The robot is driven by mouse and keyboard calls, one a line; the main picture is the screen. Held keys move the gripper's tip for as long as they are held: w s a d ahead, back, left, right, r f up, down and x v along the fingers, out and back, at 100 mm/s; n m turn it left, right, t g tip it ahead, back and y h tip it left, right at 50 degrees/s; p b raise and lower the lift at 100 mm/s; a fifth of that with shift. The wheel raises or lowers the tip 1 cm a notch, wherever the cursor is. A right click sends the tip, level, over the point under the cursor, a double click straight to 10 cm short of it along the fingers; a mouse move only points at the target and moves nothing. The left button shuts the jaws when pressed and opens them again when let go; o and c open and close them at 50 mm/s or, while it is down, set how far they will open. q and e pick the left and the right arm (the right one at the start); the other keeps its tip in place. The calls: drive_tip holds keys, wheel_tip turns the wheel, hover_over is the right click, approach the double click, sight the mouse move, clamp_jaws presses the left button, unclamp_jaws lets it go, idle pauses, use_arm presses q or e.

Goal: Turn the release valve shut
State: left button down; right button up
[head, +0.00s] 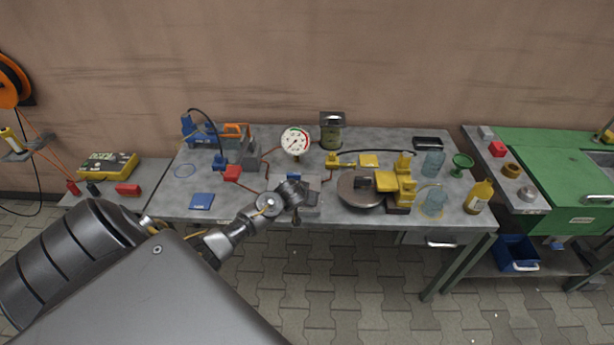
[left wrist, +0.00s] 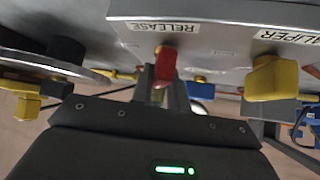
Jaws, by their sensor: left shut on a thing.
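The release valve shows in the left wrist view as a red handle (left wrist: 165,64) under a grey housing (left wrist: 215,35) with an upside-down "RELEASE" label (left wrist: 163,27). My left gripper (left wrist: 163,88) is shut on the red handle. In the head view my left gripper (head: 292,190) is at the grey block (head: 309,192) near the front middle of the bench, and it hides the handle there. My right gripper is not in view.
A yellow knob (left wrist: 271,78) sits beside the red handle, under a partly readable label. On the bench (head: 330,219), a round dark disc (head: 352,198) and a yellow fixture (head: 398,184) stand close to the right. A pressure gauge (head: 296,141) stands behind.

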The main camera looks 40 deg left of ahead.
use_arm(q)
drive_tip(key=shift+a+r+m+h+p, duration=0.15)
drive_tip(key=shift+m+h+p, duration=0.4)
drive_tip(key=shift+m+h, duration=0.95)
drive_tip(key=shift+m, duration=0.4)
drive_tip(key=shift+m+h, duration=0.7)
drive_tip(key=shift+m, duration=0.2)
drive_tip(key=shift+w+f+m+h+b, duration=0.1)
drive_tip(key=shift+f+m+h+b, duration=0.15)
drive_tip(key=shift+m+h+b, duration=0.55)
drive_tip(key=m+g+h+b, duration=0.1)
drive_tip(key=m+b, duration=0.2)
drive_tip(key=b, duration=0.1)
drive_tip(key=m+g+h+b, duration=0.1)
drive_tip(key=m+h+b, duration=0.1)
drive_tip(key=b, duration=0.3)
drive_tip(key=shift+f+m+g+h, duration=0.15)
drive_tip(key=shift+m+g+h, duration=0.15)
drive_tip(key=shift+m, duration=0.3)
drive_tip(key=shift+r+m+g+h+b, duration=0.3)
drive_tip(key=shift+m+b, duration=0.2)
drive_tip(key=shift+b, duration=0.4)
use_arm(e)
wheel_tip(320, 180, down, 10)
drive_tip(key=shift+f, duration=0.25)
use_arm(q)
drive_tip(key=c, duration=1.4)
unclamp_jaws()
